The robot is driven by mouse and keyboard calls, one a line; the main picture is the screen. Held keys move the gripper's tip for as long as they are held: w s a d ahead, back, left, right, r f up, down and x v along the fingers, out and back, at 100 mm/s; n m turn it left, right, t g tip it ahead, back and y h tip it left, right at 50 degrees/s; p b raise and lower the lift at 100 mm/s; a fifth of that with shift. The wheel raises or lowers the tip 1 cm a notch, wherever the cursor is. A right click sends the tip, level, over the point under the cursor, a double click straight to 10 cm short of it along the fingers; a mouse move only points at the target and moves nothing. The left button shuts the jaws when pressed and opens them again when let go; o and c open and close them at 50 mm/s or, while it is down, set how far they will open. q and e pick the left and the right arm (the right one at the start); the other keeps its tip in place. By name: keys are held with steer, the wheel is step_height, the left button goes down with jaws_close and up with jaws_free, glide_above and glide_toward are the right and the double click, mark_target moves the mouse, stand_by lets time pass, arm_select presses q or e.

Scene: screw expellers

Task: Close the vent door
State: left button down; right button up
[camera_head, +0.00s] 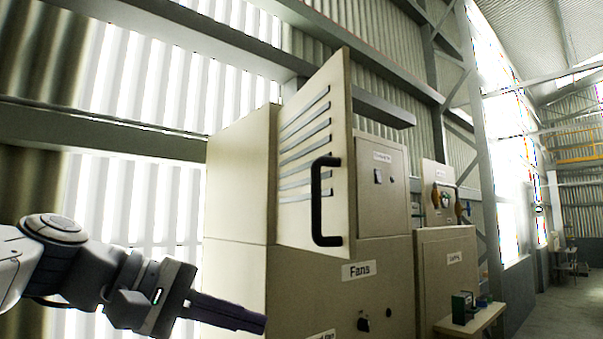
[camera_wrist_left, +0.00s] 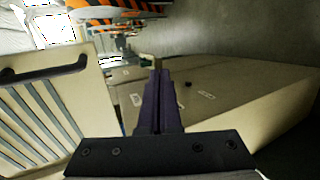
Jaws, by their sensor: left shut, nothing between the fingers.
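The vent door (camera_head: 300,165) is a beige panel with several grey slats and a black handle (camera_head: 317,200). It stands swung open, sticking out from the upper part of the beige cabinet (camera_head: 235,180). The door also shows at the left of the left wrist view (camera_wrist_left: 50,115), with its handle (camera_wrist_left: 42,70) near the top. My left gripper (camera_head: 262,323) is shut and empty, below and left of the handle and apart from the door. Its shut fingers (camera_wrist_left: 160,80) point at the cabinet front in the left wrist view. My right gripper is not in view.
The cabinet front carries a label reading Fans (camera_head: 358,270) and a dark knob (camera_head: 364,324) below the door. Another beige cabinet (camera_head: 447,265) and a small bench (camera_head: 470,322) with green items stand to the right. Open floor (camera_head: 555,305) lies at far right.

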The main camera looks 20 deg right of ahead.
arm_select(q)
step_height(320, 180, up, 17)
steer(key=s+a+m+h, duration=0.1)
steer(key=a+h, duration=0.2)
steer(key=h, duration=0.1)
steer(key=p, duration=0.7)
glide_toward(346, 185)
steer(key=shift+g+h, duration=0.3)
steer(key=d, duration=0.5)
steer(key=shift+w+d, duration=0.2)
steer(key=shift+w, duration=0.15)
steer(key=shift+w+d+f, duration=0.1)
steer(key=shift+d+f, duration=0.1)
steer(key=shift+d, duration=0.5)
